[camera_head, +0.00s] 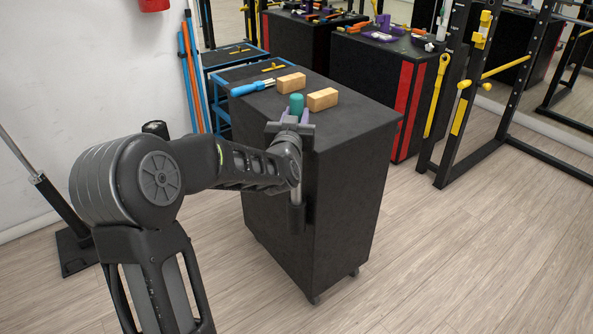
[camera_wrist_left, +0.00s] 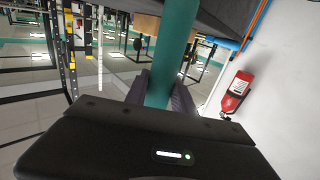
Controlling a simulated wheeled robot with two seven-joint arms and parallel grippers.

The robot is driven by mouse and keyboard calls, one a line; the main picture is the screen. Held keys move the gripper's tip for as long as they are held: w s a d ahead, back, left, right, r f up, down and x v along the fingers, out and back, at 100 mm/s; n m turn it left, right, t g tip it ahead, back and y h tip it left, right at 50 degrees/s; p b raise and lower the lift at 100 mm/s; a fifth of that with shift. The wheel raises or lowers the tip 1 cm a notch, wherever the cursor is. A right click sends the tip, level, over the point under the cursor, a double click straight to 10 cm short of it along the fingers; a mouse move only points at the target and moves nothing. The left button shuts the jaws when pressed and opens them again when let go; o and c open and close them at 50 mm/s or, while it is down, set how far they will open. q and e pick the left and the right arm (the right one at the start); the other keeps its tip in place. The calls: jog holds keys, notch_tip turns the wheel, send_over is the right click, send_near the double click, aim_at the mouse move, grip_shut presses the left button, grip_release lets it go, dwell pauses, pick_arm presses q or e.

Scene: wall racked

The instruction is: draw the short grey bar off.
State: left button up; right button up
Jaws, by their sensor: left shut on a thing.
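My left gripper (camera_head: 291,124) is at the near top edge of the black cabinet (camera_head: 325,205). Its fingers are shut on an upright teal cylinder (camera_head: 296,103), whose rounded top stands above them. In the left wrist view the teal cylinder (camera_wrist_left: 173,55) runs between the two dark fingers and out through the top of the picture. No short grey bar can be made out with certainty. A thin grey rod with a dark sleeve (camera_head: 296,217) shows below the gripper, in front of the cabinet; I cannot tell what it belongs to. My right gripper is not in view.
Two wooden blocks (camera_head: 291,83) (camera_head: 323,99) and a blue-handled tool (camera_head: 252,88) lie on the cabinet top. A black rack with yellow parts (camera_head: 462,85) stands at the right. The wooden floor (camera_head: 470,260) is clear at the front right.

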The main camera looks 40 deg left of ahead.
pick_arm(q)
grip_shut()
jog(key=shift+r, duration=0.1)
dwell(0.7)
